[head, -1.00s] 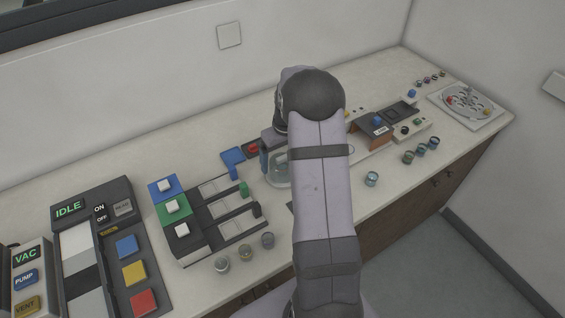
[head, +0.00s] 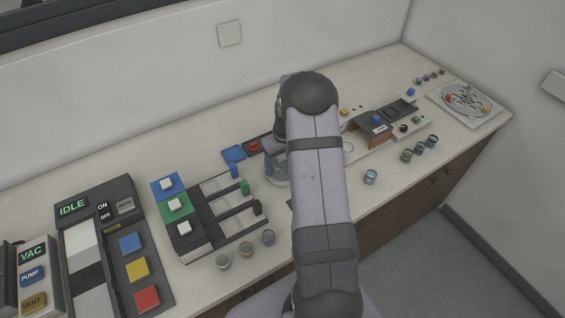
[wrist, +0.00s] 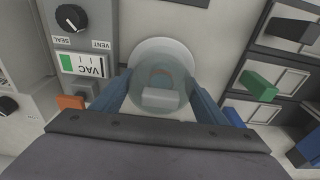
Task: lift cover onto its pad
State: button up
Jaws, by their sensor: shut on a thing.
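The clear, greenish cover (wrist: 160,92) shows in the wrist view between the two blue fingers of my gripper (wrist: 160,98), which is shut on it. A pale handle-like shape shows through it. A round white disc (wrist: 160,46) lies partly behind the cover, offset toward the top of the picture. I cannot tell the height of the cover over it. In the head view, the cover (head: 277,174) shows just left of my arm, which hides most of my gripper. A thin ring marking (head: 348,147) shows on a pale surface right of my arm; I cannot tell if it is the pad.
A grey panel with a VAC gauge (wrist: 82,65), a black knob (wrist: 70,17) and an orange lever (wrist: 70,102) stands left of the cover in the wrist view. Slides with a green block (wrist: 258,85) are to the right. Several small jars (head: 370,177) stand along the bench front.

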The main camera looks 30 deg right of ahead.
jog(key=shift+r, duration=0.1)
notch_tip(320, 180, up, 10)
jog(key=b, duration=0.3)
jog(key=shift+s+d, duration=0.15)
jog(key=shift+d, duration=0.2)
jog(key=s+d+r+m, duration=0.1)
jog(key=d+r, duration=0.3)
jog(key=r, duration=0.1)
jog(key=s+a+f+m, duration=0.1)
jog(key=s+a+f, duration=0.1)
jog(key=s, duration=0.9)
jog(key=shift+s+a+f+n+p, duration=0.35)
jog(key=shift+s+a+f, duration=0.1)
jog(key=shift+f, duration=1.9)
jog(key=shift+s+a+f+n+p, duration=0.3)
jog(key=shift+s+a+f, duration=0.15)
jog(key=shift+f, duration=1.9)
jog(key=shift+s+a+f+n+p, duration=0.35)
jog(key=shift+s+a+f, duration=0.1)
jog(key=shift+f, duration=1.9)
